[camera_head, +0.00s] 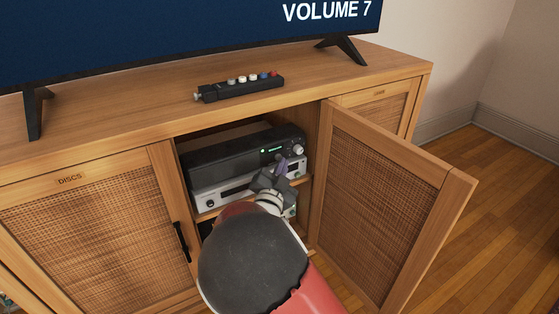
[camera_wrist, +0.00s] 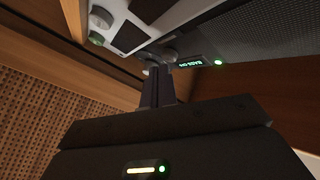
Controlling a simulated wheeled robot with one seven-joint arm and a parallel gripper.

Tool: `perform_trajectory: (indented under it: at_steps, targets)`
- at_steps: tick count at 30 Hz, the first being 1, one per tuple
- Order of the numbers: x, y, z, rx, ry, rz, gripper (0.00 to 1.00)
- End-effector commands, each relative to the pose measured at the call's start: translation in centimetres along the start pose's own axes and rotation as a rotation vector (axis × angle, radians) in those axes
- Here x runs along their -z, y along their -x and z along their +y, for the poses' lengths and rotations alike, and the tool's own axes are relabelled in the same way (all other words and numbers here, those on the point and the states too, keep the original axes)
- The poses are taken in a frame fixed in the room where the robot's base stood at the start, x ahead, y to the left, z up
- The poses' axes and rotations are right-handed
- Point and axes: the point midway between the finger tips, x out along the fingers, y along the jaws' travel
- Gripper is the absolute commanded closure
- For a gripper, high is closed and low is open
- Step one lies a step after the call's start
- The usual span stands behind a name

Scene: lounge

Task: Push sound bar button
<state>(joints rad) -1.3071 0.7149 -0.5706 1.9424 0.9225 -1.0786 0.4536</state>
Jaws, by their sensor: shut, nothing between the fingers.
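A small black bar with several coloured buttons (camera_head: 238,88) lies on top of the wooden cabinet, below the TV. A wider black audio unit (camera_head: 225,153) sits inside the open middle compartment. Its lit green display (camera_wrist: 194,63), green light and dark speaker mesh show in the wrist view. I cannot tell for certain which of the two is the sound bar. My gripper (camera_head: 283,166) is shut and empty at the right end of the black unit's front. In the wrist view its fingertips (camera_wrist: 158,72) are close to a round knob and the display; contact is unclear.
A silver unit (camera_head: 222,192) with knobs sits under the black unit. The cabinet door (camera_head: 377,200) stands open to the right of my arm. The compartment's side walls are close around my gripper. The TV (camera_head: 180,40) reads "VOLUME 7". Wooden floor is free at the right.

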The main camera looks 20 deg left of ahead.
Motion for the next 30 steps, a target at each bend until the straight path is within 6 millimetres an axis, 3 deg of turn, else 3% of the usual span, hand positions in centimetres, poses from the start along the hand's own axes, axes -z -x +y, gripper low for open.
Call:
perform_trajectory:
  at_steps: [7,22,30]
  targets:
    - [0.2,0.2,0.1,0.000,0.000,0.000,1.00]
    - [2.6,3.6,2.6,-0.001,0.000,0.000,1.00]
    - [3.1,4.2,3.0,0.000,0.000,0.000,1.00]
